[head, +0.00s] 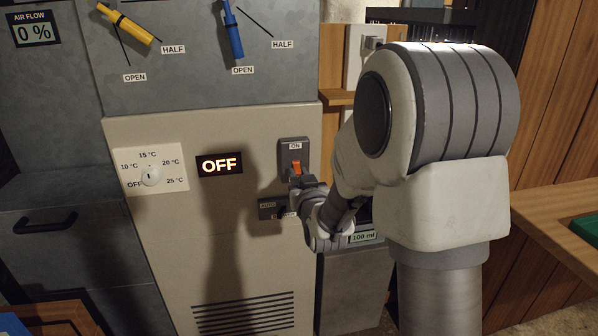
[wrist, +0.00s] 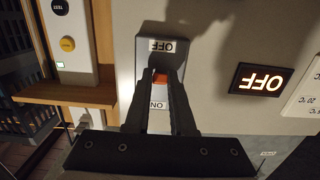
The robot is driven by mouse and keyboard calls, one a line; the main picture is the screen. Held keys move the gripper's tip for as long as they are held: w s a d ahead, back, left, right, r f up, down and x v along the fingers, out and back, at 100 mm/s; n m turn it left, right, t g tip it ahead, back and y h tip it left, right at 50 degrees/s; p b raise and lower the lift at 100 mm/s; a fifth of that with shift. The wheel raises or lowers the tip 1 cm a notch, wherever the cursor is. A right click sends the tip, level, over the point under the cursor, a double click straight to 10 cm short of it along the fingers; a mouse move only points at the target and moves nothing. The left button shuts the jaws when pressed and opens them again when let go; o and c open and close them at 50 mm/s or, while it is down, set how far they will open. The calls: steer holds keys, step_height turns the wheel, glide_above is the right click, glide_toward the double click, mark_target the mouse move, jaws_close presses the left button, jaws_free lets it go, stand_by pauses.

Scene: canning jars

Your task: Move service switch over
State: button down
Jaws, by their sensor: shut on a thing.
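The switch with an orange lever (head: 296,168) is on a grey plate (head: 287,150) marked ON at its top, on the beige panel. My gripper (head: 299,182) reaches it from below and right and hides the plate's lower part. In the wrist view, upside down, the orange lever (wrist: 160,76) shows between the fingertips of my gripper (wrist: 161,84), shut on it. There the plate (wrist: 145,80) shows OFF at one end and ON between the fingers. No label reading "service" is legible.
A lit OFF display (head: 219,163) and a temperature dial (head: 151,176) are left of the switch. A small dark AUTO switch (head: 268,206) sits just below, partly hidden by my gripper. A wooden shelf (head: 337,97) juts out at the right.

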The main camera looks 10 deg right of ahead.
mark_target(297, 166)
step_height(297, 166, up, 2)
steer(key=g+p, duration=0.3)
steer(key=p, duration=0.3)
steer(key=shift+r, duration=0.1)
steer(key=g+p, duration=0.1)
steer(key=p, duration=0.2)
steer(key=r+g+p, duration=0.1)
steer(key=g+p, duration=0.1)
steer(key=p, duration=0.1)
steer(key=shift+r+p, duration=0.1)
steer(key=shift+p, duration=0.2)
steer(key=g+p, duration=0.2)
steer(key=p, duration=0.1)
steer(key=g+p, duration=0.1)
steer(key=p, duration=0.1)
steer(key=shift+w+r, duration=0.25)
steer(key=g+p, duration=0.2)
steer(key=p, duration=0.1)
steer(key=shift+w, duration=0.15)
steer(key=shift+f, duration=0.1)
steer(key=c, duration=0.8)
jaws_free()
steer(key=shift+o, duration=0.2)
